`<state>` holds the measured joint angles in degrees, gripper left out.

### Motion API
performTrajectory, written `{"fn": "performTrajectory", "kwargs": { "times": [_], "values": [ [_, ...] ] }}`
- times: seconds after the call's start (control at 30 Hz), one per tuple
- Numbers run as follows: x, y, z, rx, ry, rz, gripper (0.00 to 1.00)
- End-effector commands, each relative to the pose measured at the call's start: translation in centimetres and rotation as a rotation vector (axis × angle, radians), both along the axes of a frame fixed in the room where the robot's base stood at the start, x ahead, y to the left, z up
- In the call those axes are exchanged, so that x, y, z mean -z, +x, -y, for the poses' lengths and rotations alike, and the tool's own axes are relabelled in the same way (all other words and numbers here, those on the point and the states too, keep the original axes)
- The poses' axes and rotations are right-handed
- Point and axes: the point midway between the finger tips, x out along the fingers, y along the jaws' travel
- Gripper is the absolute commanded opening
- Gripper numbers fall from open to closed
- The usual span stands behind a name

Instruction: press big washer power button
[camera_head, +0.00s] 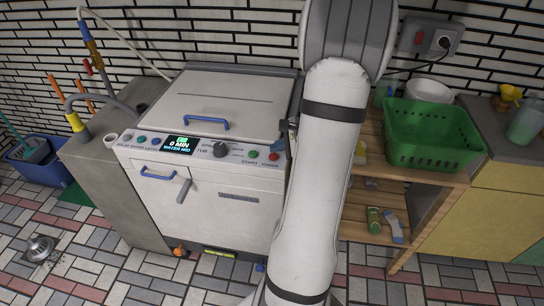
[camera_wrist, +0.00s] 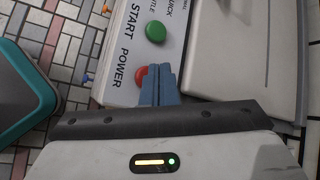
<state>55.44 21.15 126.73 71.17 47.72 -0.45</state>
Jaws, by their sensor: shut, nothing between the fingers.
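The big washer (camera_head: 215,150) is a white machine with a lit display (camera_head: 178,144), a dial and coloured buttons along its front panel. The red power button (camera_head: 273,157) is at the panel's right end, beside the green start button (camera_head: 253,154). In the wrist view the red power button (camera_wrist: 142,76) is partly hidden by my gripper (camera_wrist: 162,70), whose blue fingers are shut and empty. The fingertips overlap the red button's edge; I cannot tell whether they touch it. The green start button (camera_wrist: 155,32) is clear above them. In the head view my arm hides most of my gripper.
A wooden shelf with a green basket (camera_head: 430,135) stands to the right of the washer. A grey counter (camera_head: 110,160) with a hose is on the left. A blue bucket (camera_head: 38,165) is on the tiled floor at far left.

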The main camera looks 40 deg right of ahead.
Motion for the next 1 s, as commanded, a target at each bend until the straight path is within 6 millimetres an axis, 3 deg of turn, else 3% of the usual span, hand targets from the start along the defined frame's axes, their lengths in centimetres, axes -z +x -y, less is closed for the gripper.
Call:
{"fn": "performTrajectory", "kwargs": {
  "times": [1.0],
  "values": [
    [0.83, 0.06, 0.02, 0.0, 0.0, 0.0, 0.0]
  ]
}}
